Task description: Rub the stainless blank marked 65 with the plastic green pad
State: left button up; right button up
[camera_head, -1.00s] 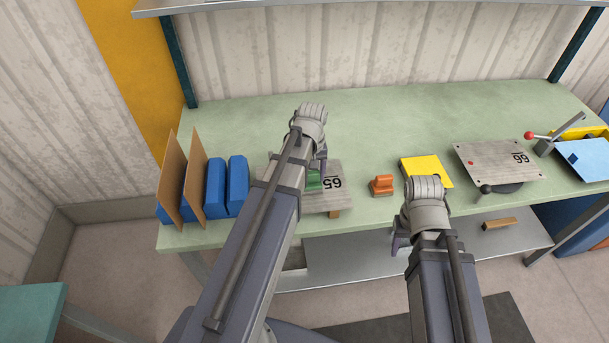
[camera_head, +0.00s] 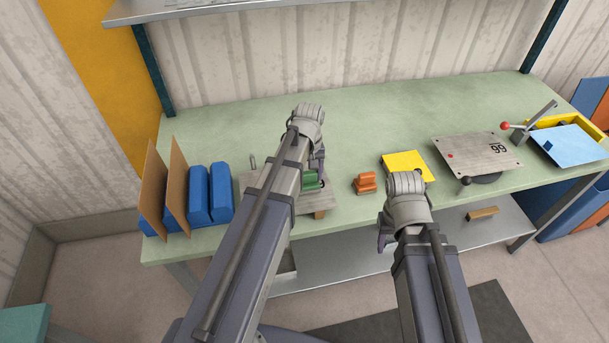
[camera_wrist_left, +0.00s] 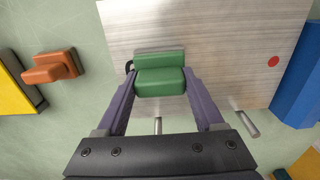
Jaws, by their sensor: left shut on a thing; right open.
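The stainless blank marked 65 (camera_head: 320,203) lies on the green bench, partly behind my left arm; it also shows in the left wrist view (camera_wrist_left: 215,35), with a red dot. My left gripper (camera_head: 318,178) is shut on the handle of the green pad (camera_head: 311,181). In the left wrist view the pad (camera_wrist_left: 160,78) is between both fingers (camera_wrist_left: 160,88) and over the blank near one edge. It covers most of the black marking; I cannot tell whether it touches the surface. My right gripper (camera_head: 384,238) is open and empty in front of the bench edge.
An orange pad (camera_head: 365,182) and a yellow sheet (camera_head: 407,165) lie right of the blank. Further right are a plate marked 66 or 99 (camera_head: 470,152), a lever (camera_head: 530,125) and a blue sheet (camera_head: 567,143). Blue blocks (camera_head: 220,195) and brown boards (camera_head: 152,195) stand left.

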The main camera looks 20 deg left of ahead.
pick_arm(q)
jog(key=shift+w+r+p, duration=0.1)
jog(key=shift+r+p, duration=0.4)
jog(key=shift+p, duration=0.1)
notch_tip(320, 180, up, 5)
jog(key=p, duration=0.4)
jog(key=shift+p, duration=0.4)
notch_tip(320, 180, up, 3)
jog(key=p, duration=0.3)
